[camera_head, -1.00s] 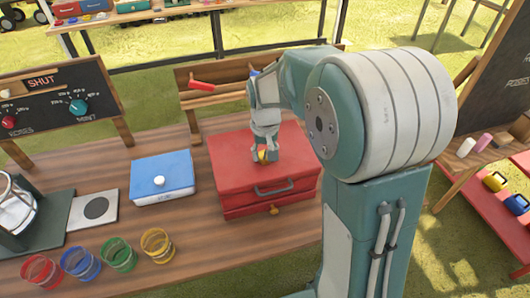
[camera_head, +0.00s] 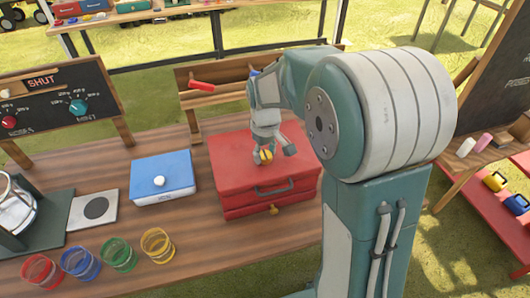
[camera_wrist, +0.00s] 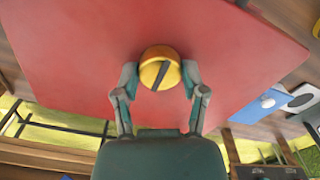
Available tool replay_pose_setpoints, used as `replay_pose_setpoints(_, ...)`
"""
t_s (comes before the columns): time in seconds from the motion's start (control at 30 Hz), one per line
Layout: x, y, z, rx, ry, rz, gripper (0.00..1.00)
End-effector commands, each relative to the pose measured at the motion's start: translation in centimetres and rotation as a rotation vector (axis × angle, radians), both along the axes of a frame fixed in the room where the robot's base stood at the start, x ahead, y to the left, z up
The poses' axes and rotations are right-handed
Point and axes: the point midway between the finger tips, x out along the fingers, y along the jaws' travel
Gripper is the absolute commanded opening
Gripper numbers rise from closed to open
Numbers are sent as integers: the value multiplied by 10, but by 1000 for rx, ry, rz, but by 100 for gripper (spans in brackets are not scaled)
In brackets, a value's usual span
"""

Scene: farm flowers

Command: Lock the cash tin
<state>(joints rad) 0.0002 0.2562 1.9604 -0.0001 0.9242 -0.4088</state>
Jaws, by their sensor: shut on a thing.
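The red cash tin (camera_head: 236,175) sits closed on the wooden stall counter, with a teal handle (camera_head: 272,188) on its front. A round yellow knob (camera_head: 266,155) is on top of its lid. In the wrist view the knob (camera_wrist: 153,75) shows a dark slot, slanted from the vertical. My gripper (camera_head: 268,150) is over the lid; in the wrist view its two fingers (camera_wrist: 160,76) are closed on either side of the knob. The red lid (camera_wrist: 80,60) fills most of the wrist view.
A blue box (camera_head: 162,178) with a white knob stands left of the tin. Several coloured glass cups (camera_head: 119,255) stand at the front left, near a scale (camera_head: 18,212). A board reading SHUT (camera_head: 60,100) with two dials is behind. A wooden rack (camera_head: 200,97) stands behind the tin.

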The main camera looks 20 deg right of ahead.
Motion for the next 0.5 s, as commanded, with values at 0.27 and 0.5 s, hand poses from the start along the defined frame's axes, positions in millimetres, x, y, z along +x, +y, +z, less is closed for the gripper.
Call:
replay_pose_setpoints(0.27,0,0,-2,0,2,0,7)
replay_pose_setpoints(0.5,0,0,-1,1,1,0,90)
